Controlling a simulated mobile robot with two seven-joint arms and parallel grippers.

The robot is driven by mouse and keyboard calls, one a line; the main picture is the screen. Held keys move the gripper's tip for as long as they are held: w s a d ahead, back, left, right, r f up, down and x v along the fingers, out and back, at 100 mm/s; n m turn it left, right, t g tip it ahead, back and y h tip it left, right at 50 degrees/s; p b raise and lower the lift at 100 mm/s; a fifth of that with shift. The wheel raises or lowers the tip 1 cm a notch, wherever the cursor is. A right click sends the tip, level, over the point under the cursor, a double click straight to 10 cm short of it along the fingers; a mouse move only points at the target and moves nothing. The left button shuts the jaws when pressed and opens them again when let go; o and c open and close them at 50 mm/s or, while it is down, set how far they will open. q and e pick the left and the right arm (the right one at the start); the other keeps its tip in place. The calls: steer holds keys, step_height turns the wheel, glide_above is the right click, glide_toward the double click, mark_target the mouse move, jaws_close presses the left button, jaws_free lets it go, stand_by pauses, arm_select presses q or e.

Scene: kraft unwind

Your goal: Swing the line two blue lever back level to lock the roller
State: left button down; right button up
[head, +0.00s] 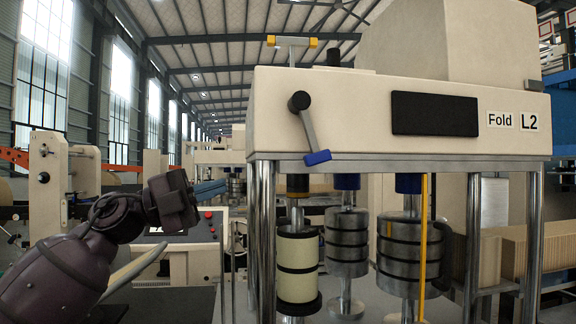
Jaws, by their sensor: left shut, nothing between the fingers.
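The blue-tipped lever (310,133) is on the front of the cream machine head labelled "Fold L2" (350,100). Its grey arm hangs down from a black round pivot (300,101), tilted slightly to the right. Its blue grip (317,157) sits at the lower edge of the head. My left gripper (184,202) is shut and empty. It is left of the lever and lower than the blue grip, clearly apart from it in the picture. A roller (298,268) with pale and black bands stands upright below the head. My right gripper is out of view.
Metal posts (264,230) stand under the head, close to the rollers. Steel rollers (400,262) and a yellow vertical bar (423,245) are to the right. A yellow-ended T-handle (292,42) rises on top. A control panel (190,228) lies behind my left gripper.

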arm_select(q)
steer(key=shift+d, duration=0.1)
steer(key=p, duration=0.3)
glide_toward(305, 160)
steer(key=x, duration=0.6)
steer(key=shift+w+d+r, duration=0.1)
steer(key=shift+r, duration=0.05)
steer(key=shift+w+d+r, duration=0.1)
steer(key=shift+w+d, duration=0.05)
steer(key=shift+d, duration=0.5)
